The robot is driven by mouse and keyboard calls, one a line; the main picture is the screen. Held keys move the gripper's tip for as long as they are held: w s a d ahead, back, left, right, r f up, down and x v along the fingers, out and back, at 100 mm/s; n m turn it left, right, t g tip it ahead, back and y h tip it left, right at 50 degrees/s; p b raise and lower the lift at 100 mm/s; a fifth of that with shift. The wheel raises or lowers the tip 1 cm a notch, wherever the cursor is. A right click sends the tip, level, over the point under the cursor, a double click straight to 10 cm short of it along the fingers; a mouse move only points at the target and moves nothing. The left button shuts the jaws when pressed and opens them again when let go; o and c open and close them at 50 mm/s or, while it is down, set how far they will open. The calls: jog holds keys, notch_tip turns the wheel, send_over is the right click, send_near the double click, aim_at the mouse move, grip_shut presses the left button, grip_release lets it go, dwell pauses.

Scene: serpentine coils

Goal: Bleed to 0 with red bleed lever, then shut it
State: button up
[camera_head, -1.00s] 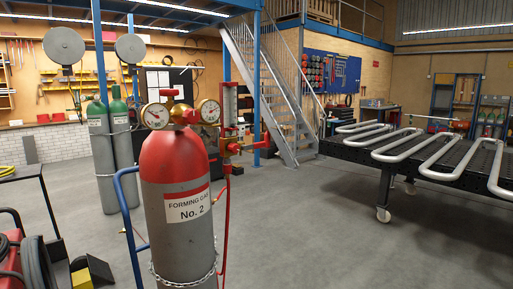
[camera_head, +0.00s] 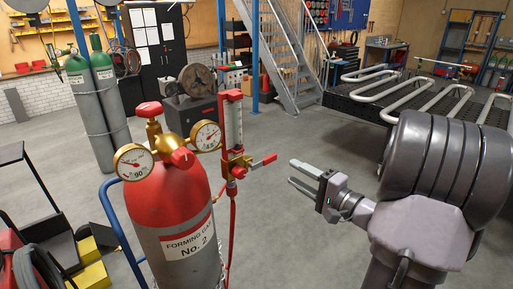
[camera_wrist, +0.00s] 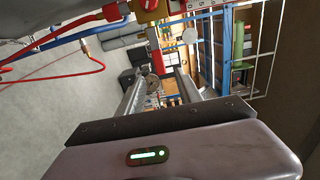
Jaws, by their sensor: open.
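The forming gas cylinder (camera_head: 178,225), red on top and grey below, stands upright at centre-left in the head view. Its brass regulator (camera_head: 170,143) carries two round gauges, a left one (camera_head: 134,162) and a right one (camera_head: 206,136); their readings are too small to tell. The red bleed lever (camera_head: 263,160) sticks out to the right from the brass valve below the clear flow tube (camera_head: 233,118). My gripper (camera_head: 298,174) is open and empty, right of the lever and apart from it. In the wrist view the lever (camera_wrist: 157,61) shows just beyond my open fingers (camera_wrist: 160,92).
A red hose (camera_head: 232,225) hangs from the valve, and a blue cart handle (camera_head: 117,222) is left of the cylinder. A dark table with bent pipes (camera_head: 415,92) stands at the back right. The floor between is clear.

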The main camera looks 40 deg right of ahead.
aim_at(262, 161)
jog(key=w+a+p, duration=0.1)
jog(key=w+p, duration=0.1)
jog(key=w, duration=1.1)
jog(key=shift+w, duration=0.25)
jog(key=shift+c, duration=0.4)
grip_shut()
